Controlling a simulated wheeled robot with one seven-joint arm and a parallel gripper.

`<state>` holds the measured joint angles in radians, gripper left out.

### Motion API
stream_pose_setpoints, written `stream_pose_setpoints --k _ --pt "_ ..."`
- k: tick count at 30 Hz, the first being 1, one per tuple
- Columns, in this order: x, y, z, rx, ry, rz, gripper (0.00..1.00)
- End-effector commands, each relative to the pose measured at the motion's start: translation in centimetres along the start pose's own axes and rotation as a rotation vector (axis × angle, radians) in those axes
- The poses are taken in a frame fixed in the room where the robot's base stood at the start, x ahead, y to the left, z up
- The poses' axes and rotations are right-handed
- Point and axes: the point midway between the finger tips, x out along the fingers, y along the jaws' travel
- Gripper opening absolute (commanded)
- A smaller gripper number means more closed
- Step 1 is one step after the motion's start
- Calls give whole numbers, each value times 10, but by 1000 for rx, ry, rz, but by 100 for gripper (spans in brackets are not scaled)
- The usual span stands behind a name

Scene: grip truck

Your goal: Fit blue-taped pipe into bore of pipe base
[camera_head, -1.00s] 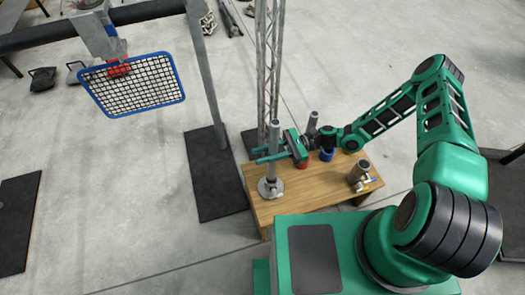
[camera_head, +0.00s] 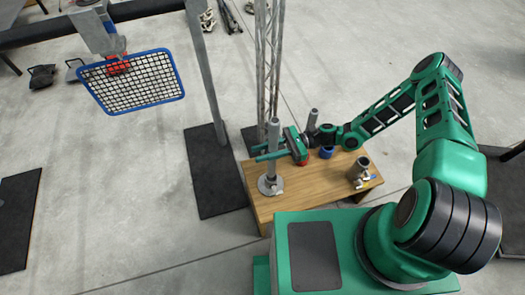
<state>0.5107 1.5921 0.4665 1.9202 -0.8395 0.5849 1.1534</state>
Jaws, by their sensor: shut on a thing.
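A grey pipe (camera_head: 273,136) stands about upright over the left part of the wooden table. My gripper (camera_head: 270,153) comes in from the right with its green fingers shut on this pipe at mid-height. No blue tape can be made out on it from here. The round grey pipe base (camera_head: 271,186) with its wide flange sits on the table directly under the pipe. The pipe's lower end meets the base in the picture. I cannot tell whether it is inside the bore or just above it.
On the table (camera_head: 300,199) are a blue ring (camera_head: 327,153), a partly hidden red ring (camera_head: 301,160) and a grey cylinder (camera_head: 360,168) with small items at the right. Another grey pipe (camera_head: 313,119) stands behind my wrist. A lattice tower (camera_head: 268,60) rises behind the table.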

Motion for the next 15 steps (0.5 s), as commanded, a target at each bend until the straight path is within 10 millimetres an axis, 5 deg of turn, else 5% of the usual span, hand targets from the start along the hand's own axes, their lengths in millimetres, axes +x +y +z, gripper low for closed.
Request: stream_pose_setpoints --k 15 --pt "0 0 -13 0 -1 1 0"
